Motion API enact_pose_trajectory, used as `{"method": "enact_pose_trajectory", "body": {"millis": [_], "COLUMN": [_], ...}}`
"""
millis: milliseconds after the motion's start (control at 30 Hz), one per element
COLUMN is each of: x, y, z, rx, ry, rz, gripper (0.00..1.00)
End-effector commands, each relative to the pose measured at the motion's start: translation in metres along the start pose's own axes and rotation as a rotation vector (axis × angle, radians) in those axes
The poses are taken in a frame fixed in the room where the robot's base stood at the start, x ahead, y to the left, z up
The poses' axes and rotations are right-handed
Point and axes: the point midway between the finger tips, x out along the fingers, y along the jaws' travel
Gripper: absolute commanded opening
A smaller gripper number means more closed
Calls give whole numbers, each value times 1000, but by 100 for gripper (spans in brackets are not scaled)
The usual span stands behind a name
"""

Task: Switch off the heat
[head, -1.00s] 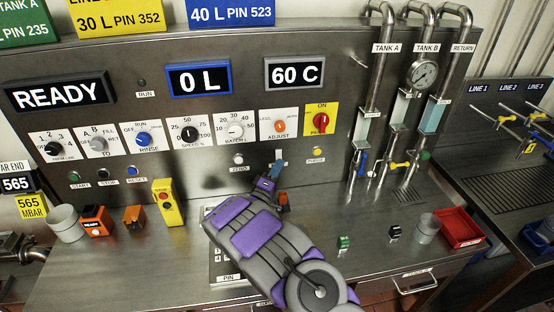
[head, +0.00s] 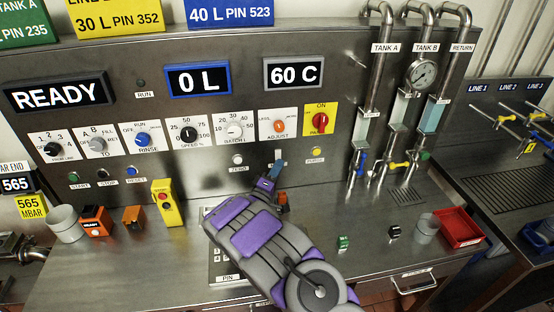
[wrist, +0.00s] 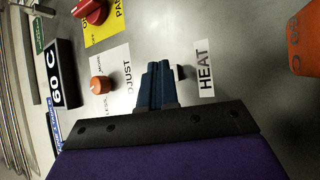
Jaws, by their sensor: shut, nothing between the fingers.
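In the wrist view a white label reading HEAT (wrist: 204,68) is on the steel panel. A small dark switch part (wrist: 182,72) shows between the label and my fingers, partly hidden, so its position cannot be told. My gripper (wrist: 157,75) is shut and empty, its dark blue fingers close together beside that part; contact cannot be told. In the head view my gripper (head: 275,172) is low on the panel, below the orange ADJUST knob (head: 279,126). The heat switch is largely hidden there. The temperature display (head: 294,72) reads 60 C.
A red knob (head: 320,122) on a yellow plate is up and right of my gripper. A white ZERO button (head: 238,160) is to its left and a yellow button (head: 317,152) to its right. An orange object (head: 283,199) stands on the counter close by my gripper.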

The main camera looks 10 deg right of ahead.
Motion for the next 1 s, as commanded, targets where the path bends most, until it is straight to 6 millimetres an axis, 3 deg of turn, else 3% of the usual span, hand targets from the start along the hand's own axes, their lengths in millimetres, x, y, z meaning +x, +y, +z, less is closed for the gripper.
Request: {"method": "enact_pose_trajectory", "body": {"millis": [1000], "x": [8], "y": [-4], "z": [-5], "rx": [0], "ry": [1], "rz": [-1], "gripper": [0]}}
